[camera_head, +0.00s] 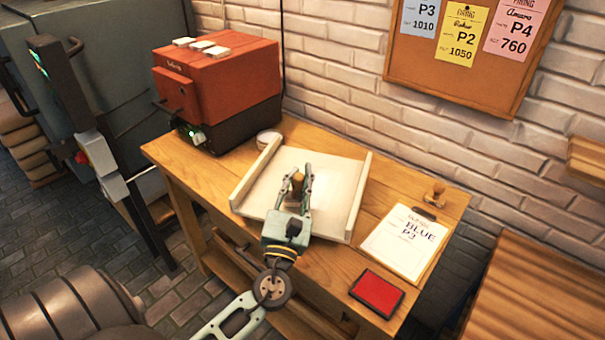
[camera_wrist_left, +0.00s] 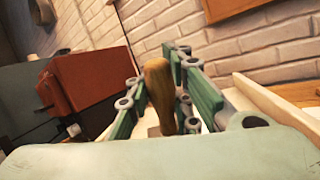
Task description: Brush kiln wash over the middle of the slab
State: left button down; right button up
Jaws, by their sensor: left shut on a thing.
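The pale slab (camera_head: 335,220) lies on the wooden table between two raised side rails. My left gripper (camera_head: 299,178) is over the middle of the slab. It is shut on a brown wooden handle (camera_head: 297,184), which I take to be the brush's. The handle also shows upright between the fingers in the left wrist view (camera_wrist_left: 159,95). The bristle end is hidden by the gripper, so I cannot tell whether it touches the slab. No wash can be made out on the slab. My right gripper is not in view.
A red box-shaped kiln (camera_head: 222,75) stands at the table's back left, with small round pale discs (camera_head: 268,139) beside it. A paper sheet (camera_head: 405,243), a stamp (camera_head: 434,193) and a red pad (camera_head: 377,293) lie on the right. A brick wall (camera_head: 340,80) closes the back.

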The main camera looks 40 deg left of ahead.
pick_arm(q)
jog(key=shift+s+d, duration=0.1)
jog(key=shift+s, duration=0.35)
jog(key=shift+a, duration=0.75)
jog(key=shift+w+a, duration=0.15)
jog(key=shift+w, duration=0.65)
jog(key=shift+w+a, duration=0.15)
jog(key=shift+w, duration=0.65)
jog(key=shift+w+a+b, duration=1.05)
jog(key=shift+w+a, duration=0.05)
jog(key=shift+w, duration=5.5)
jog(key=shift+s+d+p, duration=0.2)
jog(key=shift+s+p, duration=0.2)
jog(key=shift+s, duration=2.1)
jog(key=shift+s+d+p, duration=0.15)
jog(key=shift+s+p, duration=0.2)
jog(key=shift+s, duration=2.1)
jog(key=shift+s+d+p, duration=0.2)
jog(key=shift+s+p, duration=0.2)
jog(key=shift+s, duration=2.1)
jog(key=shift+s+d+r, duration=0.1)
jog(key=shift+s+d, duration=0.05)
jog(key=shift+s, duration=0.85)
jog(key=shift+w+a, duration=0.8)
jog(key=shift+a, duration=0.05)
jog(key=shift+w+a, duration=0.2)
jog(key=shift+w, duration=1.05)
jog(key=shift+w+a, duration=0.2)
jog(key=shift+w, duration=1.05)
